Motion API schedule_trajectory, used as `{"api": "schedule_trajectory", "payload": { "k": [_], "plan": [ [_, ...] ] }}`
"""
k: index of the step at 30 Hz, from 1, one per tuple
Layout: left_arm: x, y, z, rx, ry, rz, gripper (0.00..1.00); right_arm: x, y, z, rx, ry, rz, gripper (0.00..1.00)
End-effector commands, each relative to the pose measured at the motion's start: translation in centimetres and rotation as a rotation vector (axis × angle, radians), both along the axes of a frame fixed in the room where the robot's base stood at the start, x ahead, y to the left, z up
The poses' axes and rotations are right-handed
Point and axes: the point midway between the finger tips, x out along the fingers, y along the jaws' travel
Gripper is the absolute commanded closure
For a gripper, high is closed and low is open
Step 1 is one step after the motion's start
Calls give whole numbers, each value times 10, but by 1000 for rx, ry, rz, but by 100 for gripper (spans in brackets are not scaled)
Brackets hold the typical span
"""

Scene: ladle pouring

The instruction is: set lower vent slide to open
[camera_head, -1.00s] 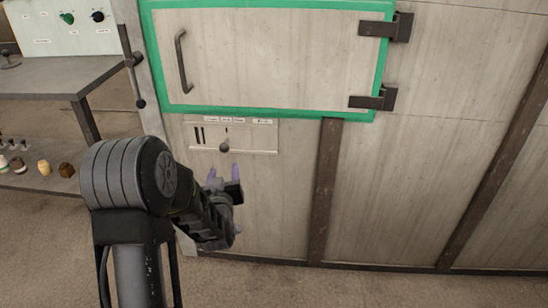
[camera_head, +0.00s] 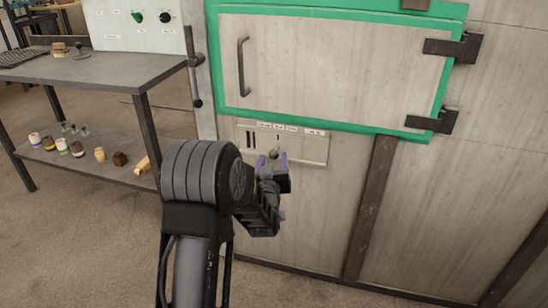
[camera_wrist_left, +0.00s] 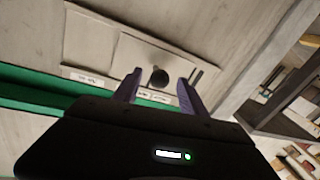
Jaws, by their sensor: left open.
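The lower vent slide is a pale plate (camera_head: 312,149) with dark slots at its left and a small dark knob (camera_head: 274,153). It sits on the wall below the green-framed door, with small labels along its top edge. My left gripper (camera_head: 272,161) is open, its two purple fingers pointing at the plate, one on each side of the knob. The left wrist view shows the plate (camera_wrist_left: 135,52) upside down, with the round knob (camera_wrist_left: 159,78) between the spread fingertips. Whether a finger touches the knob I cannot tell. My right gripper is not in view.
The green-framed door (camera_head: 330,70) with its handle (camera_head: 243,67) is above the plate. A lever (camera_head: 193,75) hangs at the wall's left edge. A metal table (camera_head: 90,72) stands at left, with several small items on its lower shelf (camera_head: 85,160). The floor in front is clear.

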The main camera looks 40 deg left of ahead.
Motion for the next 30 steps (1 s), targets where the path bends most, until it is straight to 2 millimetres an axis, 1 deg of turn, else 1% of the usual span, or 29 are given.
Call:
{"api": "schedule_trajectory", "payload": {
  "k": [3,6,9,16,30],
  "plan": [
    [14,9,-1,3,-1,0,50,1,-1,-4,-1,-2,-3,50],
    [22,13,-1,1,0,0,50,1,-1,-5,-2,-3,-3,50],
    [24,15,-1,0,1,0,50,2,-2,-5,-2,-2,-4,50],
    [25,15,0,0,1,0,51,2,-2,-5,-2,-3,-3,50],
    [24,14,0,0,1,0,89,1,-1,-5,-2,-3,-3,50]
  ]
}}
